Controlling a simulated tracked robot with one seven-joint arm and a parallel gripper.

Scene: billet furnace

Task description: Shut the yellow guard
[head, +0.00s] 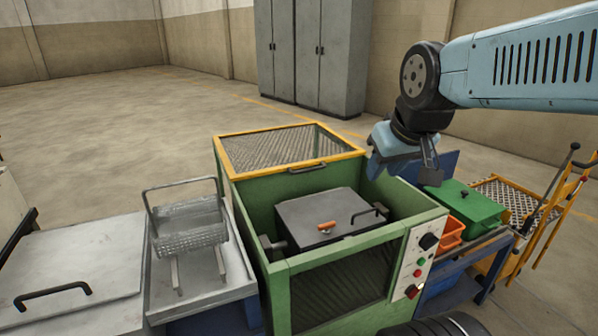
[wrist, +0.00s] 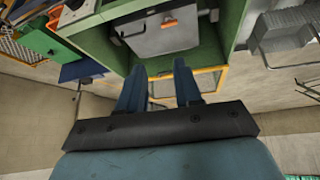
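The yellow guard (head: 290,148) is a yellow-framed mesh panel with a dark handle (head: 308,167). It lies flat over the back part of the green machine (head: 335,252). The front part of the machine is uncovered, with a grey lid (head: 325,215) showing inside. My gripper (head: 405,172) is above the machine's right side, to the right of the guard and apart from it. In the wrist view my gripper (wrist: 160,70) has its two blue fingers spread with a gap between them. Part of the guard's yellow frame (wrist: 212,82) shows beyond the fingers there.
A control panel (head: 420,260) with buttons is on the machine's front right. A green box (head: 465,205) and an orange bin (head: 448,232) stand to the right. A wire basket (head: 188,228) sits on the left bench. Grey cabinets (head: 315,50) stand behind; floor at left rear is clear.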

